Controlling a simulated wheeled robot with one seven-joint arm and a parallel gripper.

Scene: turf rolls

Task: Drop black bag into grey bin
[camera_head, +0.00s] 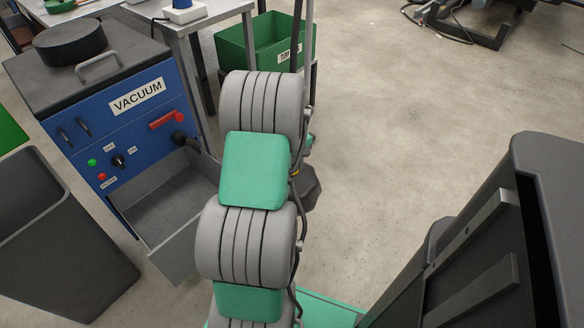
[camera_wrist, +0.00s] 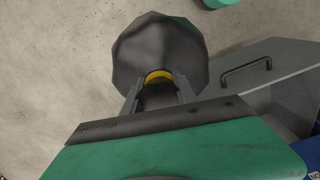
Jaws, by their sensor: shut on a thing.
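The black bag (camera_wrist: 158,45) hangs from my gripper (camera_wrist: 159,88) in the wrist view, with a yellow band around its neck between the two fingers. In the head view, part of the bag (camera_head: 310,190) shows just right of my arm, above the floor; my arm hides the rest and most of the gripper. The grey bin (camera_head: 75,265) is a dark open container at the left edge of the head view, well left of the bag and partly cut off. It cannot be made out in the wrist view.
A blue vacuum cabinet (camera_head: 130,110) stands between bin and arm, with its grey drawer (camera_head: 180,265) pulled open. The drawer handle (camera_wrist: 246,70) shows in the wrist view. A green crate (camera_head: 250,45) stands behind my arm.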

